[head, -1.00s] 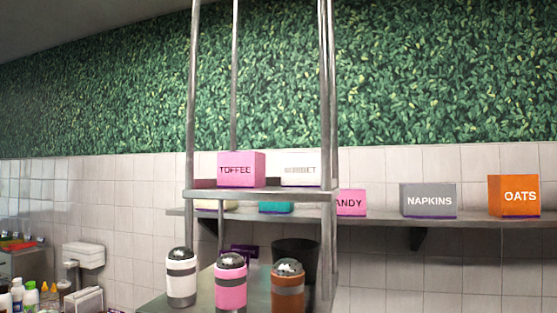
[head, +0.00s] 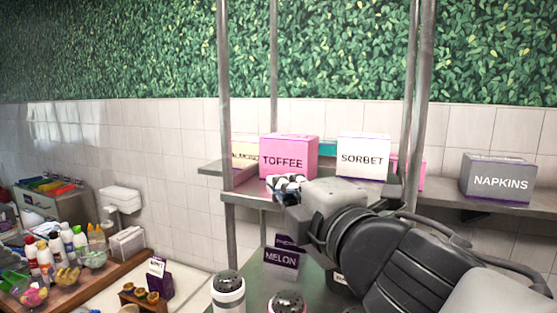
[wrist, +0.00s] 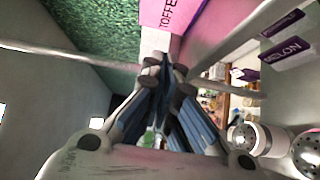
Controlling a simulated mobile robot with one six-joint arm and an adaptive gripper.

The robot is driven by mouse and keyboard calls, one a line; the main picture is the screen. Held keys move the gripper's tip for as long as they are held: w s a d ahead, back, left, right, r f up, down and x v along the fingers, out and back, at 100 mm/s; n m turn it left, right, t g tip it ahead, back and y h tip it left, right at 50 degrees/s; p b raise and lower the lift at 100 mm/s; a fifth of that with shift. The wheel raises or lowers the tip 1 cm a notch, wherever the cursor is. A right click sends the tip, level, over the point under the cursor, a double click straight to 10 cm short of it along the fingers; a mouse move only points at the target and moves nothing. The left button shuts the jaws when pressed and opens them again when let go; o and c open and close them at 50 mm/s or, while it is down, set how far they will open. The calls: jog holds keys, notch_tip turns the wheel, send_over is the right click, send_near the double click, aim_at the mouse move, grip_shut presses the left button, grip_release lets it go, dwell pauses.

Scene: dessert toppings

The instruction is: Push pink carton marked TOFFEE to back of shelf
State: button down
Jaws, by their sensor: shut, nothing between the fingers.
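The pink carton marked TOFFEE (head: 289,157) stands upright on the upper metal shelf (head: 246,192), at its left part. It also shows at the top of the wrist view (wrist: 180,14), partly cut off by the frame. My gripper (head: 284,183) is just in front of the carton's lower face, near the shelf's front edge. In the wrist view my gripper (wrist: 165,65) has its fingertips together and holds nothing. I cannot tell whether the fingertips touch the carton.
A white SORBET carton (head: 363,157) stands right of the TOFFEE carton. Metal posts (head: 224,100) rise at the shelf's corners. A wall shelf behind holds a grey NAPKINS box (head: 497,178). Shakers (head: 228,291) and a MELON sign (head: 282,257) are below.

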aim_at(292, 158)
jog(key=x, duration=0.3)
jog(key=b+x, duration=0.1)
jog(key=x, duration=0.4)
jog(key=shift+w+a+f+b, duration=0.1)
jog(key=shift+w+f+b, duration=0.2)
jog(key=shift+w, duration=0.05)
jog(key=shift+w+d+r+p, duration=0.35)
jog(key=shift+d+p, duration=0.1)
jog(key=shift+p, duration=0.15)
jog(key=shift+w+d+r, duration=0.15)
jog(key=shift+d, duration=0.15)
jog(key=shift+w+d+p, duration=0.2)
jog(key=shift+w+p, duration=0.15)
jog(key=shift+p, duration=0.05)
jog(key=shift+w+f, duration=0.25)
jog(key=shift+w, duration=0.45)
jog(key=shift+s+r, duration=0.1)
jog(key=shift+s, duration=0.2)
jog(key=w+d+p, duration=0.1)
jog(key=w, duration=0.1)
jog(key=w+d, duration=0.1)
jog(key=w, duration=0.2)
jog(key=w+d+p, duration=0.1)
jog(key=w, duration=0.2)
jog(key=shift+p, duration=0.35)
jog(key=shift+s+a, duration=0.15)
